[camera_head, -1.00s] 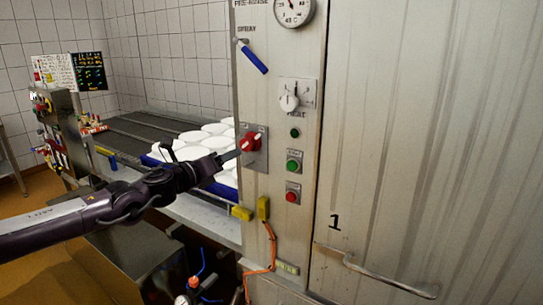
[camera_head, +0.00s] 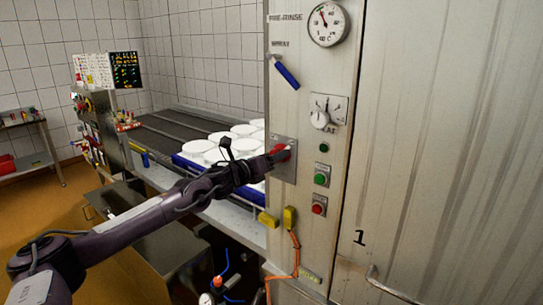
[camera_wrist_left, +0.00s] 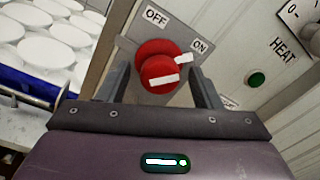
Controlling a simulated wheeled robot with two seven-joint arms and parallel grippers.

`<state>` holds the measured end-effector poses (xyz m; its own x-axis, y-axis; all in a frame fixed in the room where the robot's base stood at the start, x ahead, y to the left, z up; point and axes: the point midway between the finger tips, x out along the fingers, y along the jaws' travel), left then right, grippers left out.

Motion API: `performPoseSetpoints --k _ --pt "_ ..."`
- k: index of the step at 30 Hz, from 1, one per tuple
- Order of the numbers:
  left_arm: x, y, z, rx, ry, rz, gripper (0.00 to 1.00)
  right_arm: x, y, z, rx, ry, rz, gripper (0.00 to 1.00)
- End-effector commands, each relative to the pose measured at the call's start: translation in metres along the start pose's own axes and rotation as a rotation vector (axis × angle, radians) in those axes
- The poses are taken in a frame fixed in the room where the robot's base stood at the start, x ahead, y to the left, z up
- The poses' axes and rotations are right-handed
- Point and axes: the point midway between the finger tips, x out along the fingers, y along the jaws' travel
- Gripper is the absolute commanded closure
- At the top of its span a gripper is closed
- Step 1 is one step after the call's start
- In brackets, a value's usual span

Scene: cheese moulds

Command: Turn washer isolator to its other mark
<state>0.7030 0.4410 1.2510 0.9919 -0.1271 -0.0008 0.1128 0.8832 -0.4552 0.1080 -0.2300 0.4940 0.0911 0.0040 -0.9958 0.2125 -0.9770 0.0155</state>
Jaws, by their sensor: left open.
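The washer isolator is a red knob (camera_head: 281,152) on a grey plate (camera_head: 289,172) on the machine's front panel. In the left wrist view the red knob (camera_wrist_left: 157,72) shows a white bar and a white pointer tab towards its upper right, on the ON side. The plate there carries an OFF label (camera_wrist_left: 156,17) and an ON label (camera_wrist_left: 200,46). My left gripper (camera_wrist_left: 160,82) is open, with one finger on each side of the knob; I cannot tell whether they touch it. In the head view my left gripper (camera_head: 268,159) partly covers the knob.
A blue lever (camera_head: 287,74), a heat dial (camera_head: 321,119), a green button (camera_head: 321,179) and a red button (camera_head: 319,205) sit close by on the panel. White moulds (camera_head: 197,147) stand on the conveyor behind my arm. Yellow plugs (camera_head: 289,217) are below the plate.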

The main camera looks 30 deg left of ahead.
Motion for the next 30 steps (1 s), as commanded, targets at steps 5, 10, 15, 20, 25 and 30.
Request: performPoseSetpoints --k 5,10,15,20,25,30 --pt "0.000 0.000 0.000 0.000 0.000 0.000 0.41 0.000 0.000 0.000 0.000 0.000 0.000 0.62" --pt "0.000 0.000 0.000 0.000 0.000 0.000 0.59 0.000 0.000 0.000 0.000 0.000 0.000 0.62" --pt "0.000 0.000 0.000 0.000 0.000 0.000 0.82 0.000 0.000 0.000 0.000 0.000 0.000 0.62" --pt "0.000 0.000 0.000 -0.004 0.000 0.000 0.85 0.001 0.000 0.000 0.000 0.000 0.000 0.62" --pt "0.000 0.001 -0.001 -0.039 -0.002 -0.001 0.85 0.005 0.000 0.000 0.000 0.000 0.000 0.62" --pt "0.000 0.001 -0.003 -0.126 -0.006 -0.004 0.85 0.013 -0.001 0.001 0.000 0.000 0.000 0.62"
